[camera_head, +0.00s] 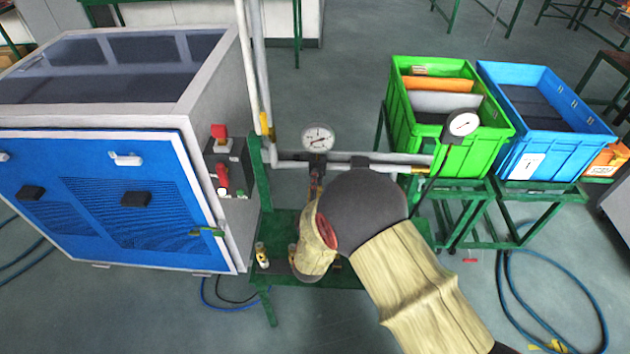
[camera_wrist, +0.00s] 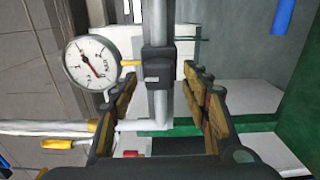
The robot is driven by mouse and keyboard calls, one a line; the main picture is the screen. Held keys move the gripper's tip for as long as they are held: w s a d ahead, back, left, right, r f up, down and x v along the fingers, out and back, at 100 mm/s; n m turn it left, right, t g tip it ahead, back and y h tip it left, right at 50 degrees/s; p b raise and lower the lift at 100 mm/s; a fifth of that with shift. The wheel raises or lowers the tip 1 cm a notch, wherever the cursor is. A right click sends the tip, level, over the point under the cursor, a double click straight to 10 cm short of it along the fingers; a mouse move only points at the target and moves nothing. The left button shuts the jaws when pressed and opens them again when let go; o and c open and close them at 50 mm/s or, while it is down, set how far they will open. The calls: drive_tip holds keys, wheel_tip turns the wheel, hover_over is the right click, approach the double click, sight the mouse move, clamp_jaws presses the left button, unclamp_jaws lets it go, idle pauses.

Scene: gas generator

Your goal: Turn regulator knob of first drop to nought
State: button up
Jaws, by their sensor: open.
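In the head view a round white dial gauge (camera_head: 317,137) stands on the grey horizontal pipe. The same kind of dial shows at the left in the wrist view (camera_wrist: 91,62), with a dark pointer. A short yellow stem joins it to a dark fitting (camera_wrist: 158,65) on the pipe. My gripper (camera_wrist: 160,78) is open, its two fingers on either side of the pipe, and the fitting lies between or just beyond the tips. I cannot tell whether they touch. In the head view my gripper (camera_head: 315,187) is partly hidden below the gauge. I cannot clearly make out the regulator knob.
A second dial gauge (camera_head: 463,124) stands at the right, before a green crate (camera_head: 482,150). A blue crate (camera_head: 555,150) is beside it. The blue-and-white generator cabinet (camera_head: 190,60) fills the left, with a red-handled switch box (camera_head: 222,165). Blue hoses (camera_head: 560,275) lie on the floor.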

drive_tip(key=s, duration=1)
drive_tip(key=shift+a, duration=0.15)
drive_tip(key=w+r+m+g+y, duration=0.1)
drive_tip(key=w+r+m+g, duration=0.25)
drive_tip(key=r+m, duration=0.2)
drive_tip(key=s+d+r+m+g+y, duration=0.25)
drive_tip(key=d+r+m, duration=0.2)
drive_tip(key=r, duration=0.45)
drive_tip(key=s+d+r+m+g+h, duration=0.1)
drive_tip(key=s+d+r+m+g, duration=0.1)
drive_tip(key=s+d, duration=0.3)
drive_tip(key=s+d+r+m+g+h, duration=0.1)
drive_tip(key=s+d, duration=0.4)
drive_tip(key=s, duration=0.8)
drive_tip(key=s+d+r+m+g+h, duration=0.1)
drive_tip(key=s+d+r+m+g, duration=0.2)
drive_tip(key=s+d, duration=0.3)
drive_tip(key=s+m, duration=0.1)
drive_tip(key=s, duration=0.2)
drive_tip(key=shift+s+r+m, duration=0.15)
drive_tip(key=shift+r+m, duration=0.05)
drive_tip(key=shift+m, duration=0.2)
